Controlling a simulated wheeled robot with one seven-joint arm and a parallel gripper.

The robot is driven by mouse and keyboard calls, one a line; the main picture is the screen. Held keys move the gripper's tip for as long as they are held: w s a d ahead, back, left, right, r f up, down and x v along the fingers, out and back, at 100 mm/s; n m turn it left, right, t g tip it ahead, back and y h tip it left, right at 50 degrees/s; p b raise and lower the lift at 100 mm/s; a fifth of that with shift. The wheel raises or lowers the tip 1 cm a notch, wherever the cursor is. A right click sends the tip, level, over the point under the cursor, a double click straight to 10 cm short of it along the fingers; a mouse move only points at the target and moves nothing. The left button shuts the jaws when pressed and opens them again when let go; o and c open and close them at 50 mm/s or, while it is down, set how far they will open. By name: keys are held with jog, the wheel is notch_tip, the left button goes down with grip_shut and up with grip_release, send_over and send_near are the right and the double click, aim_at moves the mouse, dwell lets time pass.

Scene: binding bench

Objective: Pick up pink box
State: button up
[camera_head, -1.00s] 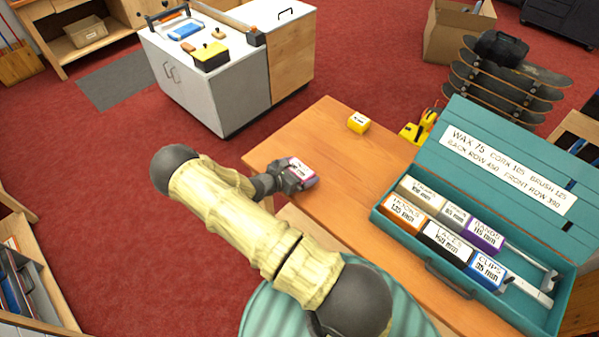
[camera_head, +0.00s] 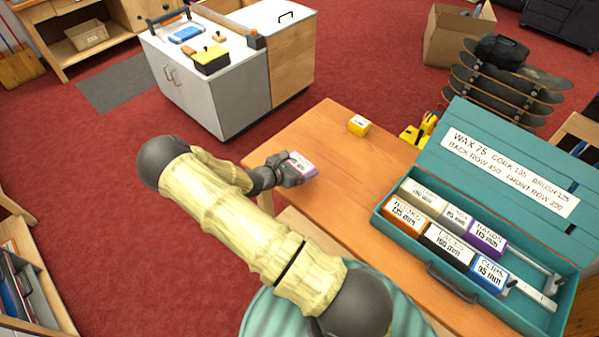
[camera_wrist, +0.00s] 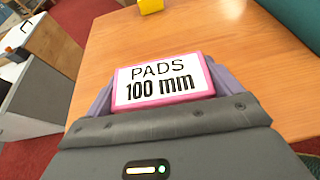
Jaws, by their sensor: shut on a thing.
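The pink box (camera_wrist: 164,82) has a white label reading "PADS 100 mm" and sits between the two fingers of my gripper (camera_wrist: 163,88) in the wrist view. My gripper is shut on it, a finger on each side. In the head view the pink box (camera_head: 302,165) shows at the end of my gripper (camera_head: 292,170), over the left part of the wooden table. I cannot tell for sure whether the box is clear of the table top.
A yellow box (camera_head: 358,125) stands on the table (camera_head: 335,180) near its far edge. An open teal case (camera_head: 520,320) with several labelled boxes takes up the table's right side. The middle of the table is clear. A grey cabinet (camera_head: 235,95) stands beyond on red carpet.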

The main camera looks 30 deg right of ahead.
aim_at(300, 162)
notch_tip(300, 162, up, 6)
jog(key=shift+f+b, duration=0.2)
jog(key=shift+b, duration=0.2)
jog(key=shift+f, duration=0.1)
dwell(0.4)
